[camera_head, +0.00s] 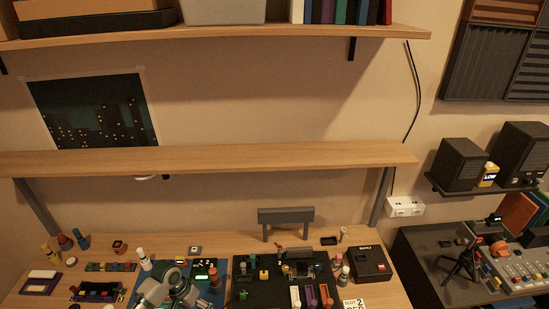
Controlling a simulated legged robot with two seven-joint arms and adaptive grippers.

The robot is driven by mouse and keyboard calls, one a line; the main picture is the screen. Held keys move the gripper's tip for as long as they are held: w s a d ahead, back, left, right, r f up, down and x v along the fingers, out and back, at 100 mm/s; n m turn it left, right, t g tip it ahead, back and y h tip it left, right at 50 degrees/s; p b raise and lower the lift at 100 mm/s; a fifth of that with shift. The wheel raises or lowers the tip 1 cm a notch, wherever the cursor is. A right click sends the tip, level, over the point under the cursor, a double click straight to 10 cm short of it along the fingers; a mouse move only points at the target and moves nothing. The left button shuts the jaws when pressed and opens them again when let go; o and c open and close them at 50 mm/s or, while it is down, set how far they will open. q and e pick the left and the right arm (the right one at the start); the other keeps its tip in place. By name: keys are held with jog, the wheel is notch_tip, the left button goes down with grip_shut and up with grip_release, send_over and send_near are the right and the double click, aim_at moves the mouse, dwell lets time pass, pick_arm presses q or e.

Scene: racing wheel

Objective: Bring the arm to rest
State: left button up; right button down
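A light grey, rounded arm link of mine (174,287) with a dark ring shows at the bottom edge, left of centre, in front of the workbench (222,243). It covers part of a blue mat (216,297). I cannot make out any gripper fingers on it. No part of my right arm or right gripper shows.
A black mat (243,290) with small parts and coloured trays lies right of the link. A black box (370,264) stands at the bench's right. A wooden shelf (220,158) spans above. A tripod (461,262) and mixer (520,264) stand on the dark side table.

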pick_arm(q)
jog(key=s+d+f+m+t, duration=0.1)
jog(key=s+d+f, duration=0.3)
jog(key=s+d, duration=0.15)
jog(key=s+d+f+t, duration=0.1)
jog(key=s+d+f, duration=0.25)
jog(key=s, duration=0.25)
jog(key=s+a+r+n+t+y, duration=0.1)
jog(key=s+a, duration=0.1)
jog(key=s, duration=0.5)
jog(key=s+a+r+n+t+y, duration=0.1)
jog(key=s+a+y, duration=0.15)
jog(key=s, duration=0.45)
notch_tip(320, 180, down, 30)
jog(key=s+g+b, duration=0.1)
jog(key=g+b, duration=0.1)
jog(key=b, duration=0.2)
jog(key=s+a+f+b, duration=0.1)
jog(key=s+a+f, duration=0.1)
jog(key=s+f, duration=0.7)
jog(key=s+a+f+b, duration=0.1)
jog(key=s+f+b, duration=0.1)
jog(key=s+f, duration=0.7)
jog(key=shift+s+a+f+g, duration=0.15)
jog(key=shift+a+f+g, duration=0.25)
jog(key=shift+f, duration=0.55)
